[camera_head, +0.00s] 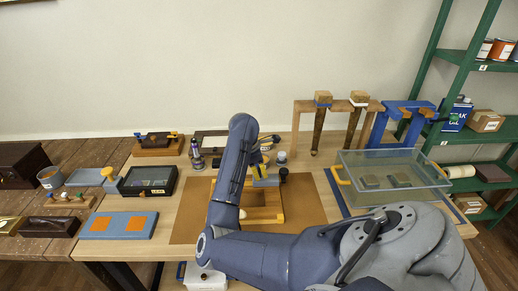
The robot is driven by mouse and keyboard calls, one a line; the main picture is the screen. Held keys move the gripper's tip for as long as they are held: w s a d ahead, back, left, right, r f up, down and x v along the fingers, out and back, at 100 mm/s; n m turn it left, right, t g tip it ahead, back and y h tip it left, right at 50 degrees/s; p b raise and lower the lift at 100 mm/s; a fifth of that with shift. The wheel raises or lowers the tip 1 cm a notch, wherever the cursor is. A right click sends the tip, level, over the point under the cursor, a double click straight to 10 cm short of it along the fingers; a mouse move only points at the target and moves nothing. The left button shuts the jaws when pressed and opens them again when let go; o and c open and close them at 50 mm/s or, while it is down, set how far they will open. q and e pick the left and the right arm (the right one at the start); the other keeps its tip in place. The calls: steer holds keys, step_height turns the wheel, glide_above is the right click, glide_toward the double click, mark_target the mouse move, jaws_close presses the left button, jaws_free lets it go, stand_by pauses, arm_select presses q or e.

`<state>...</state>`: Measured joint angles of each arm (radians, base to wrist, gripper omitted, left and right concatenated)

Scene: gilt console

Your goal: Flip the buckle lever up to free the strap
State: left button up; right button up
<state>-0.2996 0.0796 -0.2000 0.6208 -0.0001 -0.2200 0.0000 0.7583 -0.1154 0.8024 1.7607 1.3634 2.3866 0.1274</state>
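My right arm reaches in from the bottom right and bends up over the brown mat (305,210) in the middle of the table. My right gripper (267,147) is small and mostly hidden behind my own forearm; I cannot tell whether it is open or shut. I cannot make out the lever or strap clearly. My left gripper is not in view.
A clear bin (395,175) with yellow handles stands right of the mat. The mat's right part is bare.

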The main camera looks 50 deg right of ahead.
steer(key=v, duration=1.2)
stand_by(0.3)
